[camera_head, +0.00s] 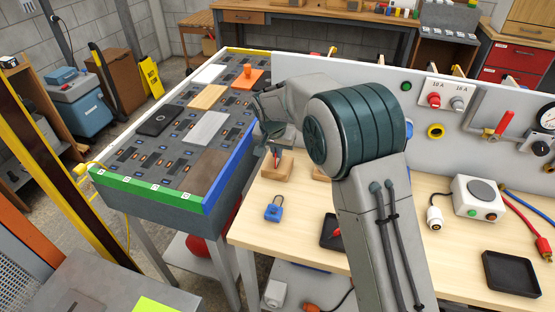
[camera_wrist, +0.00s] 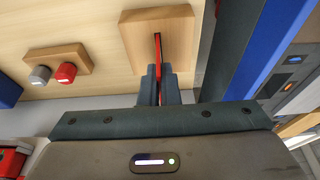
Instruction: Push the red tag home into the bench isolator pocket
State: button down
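The red tag (camera_wrist: 158,46) shows edge-on in the wrist view as a thin red strip. It stands at a slot in a light wooden block (camera_wrist: 178,38); how deep it sits I cannot tell. My gripper (camera_wrist: 158,82) has its two dark fingers close together on the tag's near part. In the head view the wooden block (camera_head: 283,173) is at the bench's back left, with my gripper (camera_head: 275,152) right above it and a bit of red between the fingers. My arm hides part of the bench. I cannot make out a separate isolator pocket.
A blue padlock (camera_head: 274,211) lies on the wooden bench (camera_head: 290,240) in front of the block. A wooden holder (camera_wrist: 45,64) carries a grey and a red cap. Left is a raised board table (camera_head: 150,190). A black tray (camera_head: 512,290) lies at right.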

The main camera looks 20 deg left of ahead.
jog(key=shift+r, duration=0.25)
dwell(0.3)
jog(key=shift+r+p, duration=0.35)
jog(key=shift+r, duration=0.15)
jog(key=shift+r, duration=0.35)
jog(key=shift+r+p, duration=0.6)
jog(key=shift+r, duration=0.15)
jog(key=shift+r, duration=0.1)
jog(key=shift+r+p, duration=1.3)
jog(key=shift+r, duration=0.95)
